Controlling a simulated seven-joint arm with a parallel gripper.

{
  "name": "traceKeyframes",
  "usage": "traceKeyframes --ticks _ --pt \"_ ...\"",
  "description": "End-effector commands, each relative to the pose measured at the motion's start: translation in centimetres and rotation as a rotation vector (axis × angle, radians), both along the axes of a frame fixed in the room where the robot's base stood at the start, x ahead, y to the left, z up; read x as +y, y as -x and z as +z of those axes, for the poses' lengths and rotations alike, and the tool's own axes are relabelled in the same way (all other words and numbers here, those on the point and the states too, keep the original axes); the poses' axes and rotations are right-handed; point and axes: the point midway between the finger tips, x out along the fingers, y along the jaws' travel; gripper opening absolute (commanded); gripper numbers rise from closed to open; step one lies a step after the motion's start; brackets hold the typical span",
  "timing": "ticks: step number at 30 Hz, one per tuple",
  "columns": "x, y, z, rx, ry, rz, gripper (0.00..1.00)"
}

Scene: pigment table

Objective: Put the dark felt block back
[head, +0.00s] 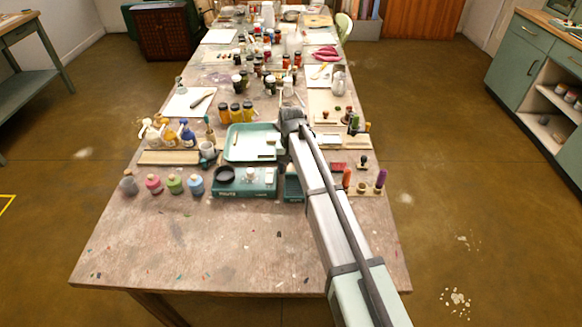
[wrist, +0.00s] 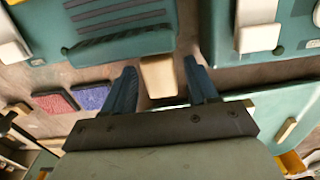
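My gripper (wrist: 160,68) is open, with its two dark blue fingers apart. A pale tan block (wrist: 158,77) shows between the fingers, with narrow gaps on both sides, beside the edge of a teal box with dark ridges (wrist: 125,46). I cannot tell whether this tan block has a dark felt face. In the head view, a small dark block (head: 267,157) lies at the near edge of the pale green tray (head: 232,150) and may be the felt block. In that view my arm hides the fingertips and what lies under them.
A teal device with a dark dish (head: 244,188) stands left of my arm. Red and blue pads (wrist: 72,100) lie at the wrist view's left. Small bottles (head: 175,184) stand at left, and a purple-topped item (head: 381,179) at right. The table's front (head: 200,245) is mostly clear.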

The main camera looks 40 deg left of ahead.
Motion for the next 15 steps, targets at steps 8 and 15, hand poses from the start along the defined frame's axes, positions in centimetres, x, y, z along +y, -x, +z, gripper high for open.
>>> traceKeyframes --ticks 8,15 --pt "0.0 0.0 0.1 0.000 0.000 0.000 0.61" --pt "0.0 0.0 2.2 -0.001 -0.001 0.000 0.61"
